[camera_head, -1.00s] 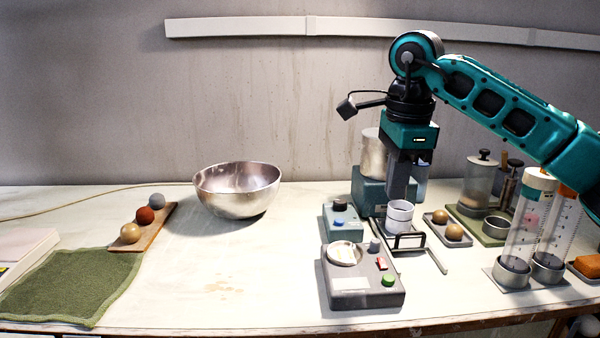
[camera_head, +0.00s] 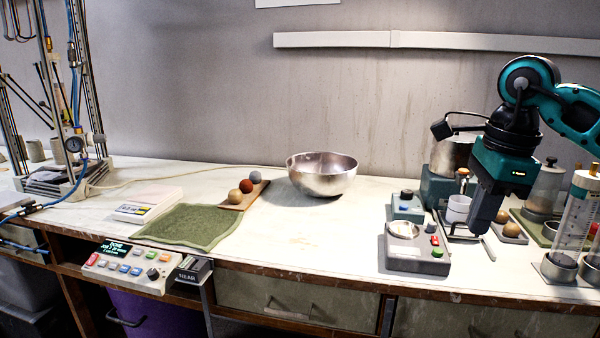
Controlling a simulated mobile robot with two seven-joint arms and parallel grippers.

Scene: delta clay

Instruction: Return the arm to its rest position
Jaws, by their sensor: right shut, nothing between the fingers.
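My right gripper (camera_head: 478,226) hangs from the teal arm at the right of the head view. It is shut and empty, with its dark fingers pointing down in front of the white cup (camera_head: 458,208). The right arm comes in from the right edge, bent at a round teal and black joint. The fingers partly hide the cup and the small rack it stands on. My left gripper is out of view.
Near my right gripper are a grey button device (camera_head: 418,262), a smaller box (camera_head: 407,207), and clear cylinders (camera_head: 574,235). A steel bowl (camera_head: 322,176), a board with several balls (camera_head: 243,195) and a green cloth (camera_head: 180,227) lie left. The middle bench is clear.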

